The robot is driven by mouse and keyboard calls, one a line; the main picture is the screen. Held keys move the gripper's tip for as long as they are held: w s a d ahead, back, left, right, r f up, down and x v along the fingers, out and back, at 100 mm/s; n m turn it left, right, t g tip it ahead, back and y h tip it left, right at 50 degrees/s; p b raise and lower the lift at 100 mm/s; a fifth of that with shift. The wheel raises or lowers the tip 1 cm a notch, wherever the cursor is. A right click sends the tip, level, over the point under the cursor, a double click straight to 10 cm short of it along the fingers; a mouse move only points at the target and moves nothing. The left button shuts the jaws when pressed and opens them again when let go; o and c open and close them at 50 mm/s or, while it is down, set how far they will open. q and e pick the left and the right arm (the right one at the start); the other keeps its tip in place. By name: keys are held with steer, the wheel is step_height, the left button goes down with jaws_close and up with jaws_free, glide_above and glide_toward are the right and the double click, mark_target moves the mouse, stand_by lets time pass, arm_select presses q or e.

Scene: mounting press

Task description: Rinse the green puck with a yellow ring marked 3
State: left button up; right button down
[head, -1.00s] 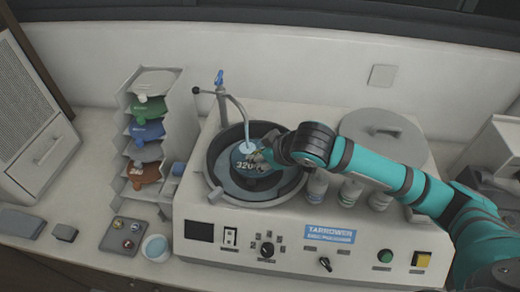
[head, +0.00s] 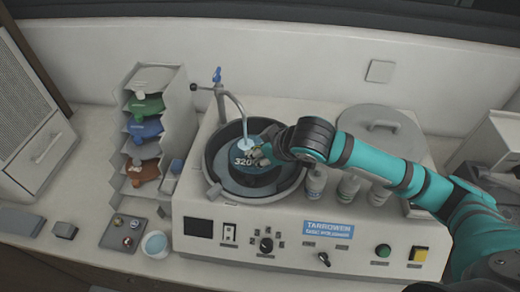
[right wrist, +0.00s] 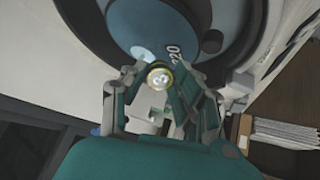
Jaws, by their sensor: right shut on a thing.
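My right gripper (head: 258,156) is over the grinding bowl (head: 213,150). It is shut on a small round puck (right wrist: 160,77) with a yellow ring and a shiny pale face in the right wrist view. Its number and any green cannot be made out. The puck is at the dark blue disc (head: 252,180) marked 320; I cannot tell whether it touches it. The tap (head: 219,88) with a blue handle has its spout bent over the bowl, beside the gripper. A pale round patch, possibly water, shows below the spout. My left gripper is not in view.
A grey tray (head: 107,240) with several small pucks and a white cup (head: 155,244) of pale blue liquid stand front left. A rack (head: 180,110) of coloured discs is left of the machine. Bottles (head: 348,187) and a round lid (head: 400,140) are right of the bowl.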

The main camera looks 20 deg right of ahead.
steer(key=shift+a+r+p+v, duration=0.1)
steer(key=shift+a+v, duration=0.05)
steer(key=shift+v, duration=0.65)
steer(key=shift+a+r+p+v, duration=0.1)
steer(key=shift+a+p+v, duration=0.1)
steer(key=shift+v, duration=0.6)
steer(key=shift+a+r+p+v, duration=0.1)
steer(key=shift+a+v, duration=0.05)
steer(key=shift+v, duration=0.65)
steer(key=shift+w, duration=0.1)
steer(key=s+g+h, duration=0.1)
steer(key=g, duration=0.1)
steer(key=r+g, duration=0.1)
steer(key=g, duration=0.2)
steer(key=s+a+r+g+h, duration=0.1)
steer(key=g, duration=0.2)
steer(key=shift+s+a+h, duration=0.1)
steer(key=shift+s+h, duration=0.2)
steer(key=shift+s, duration=0.05)
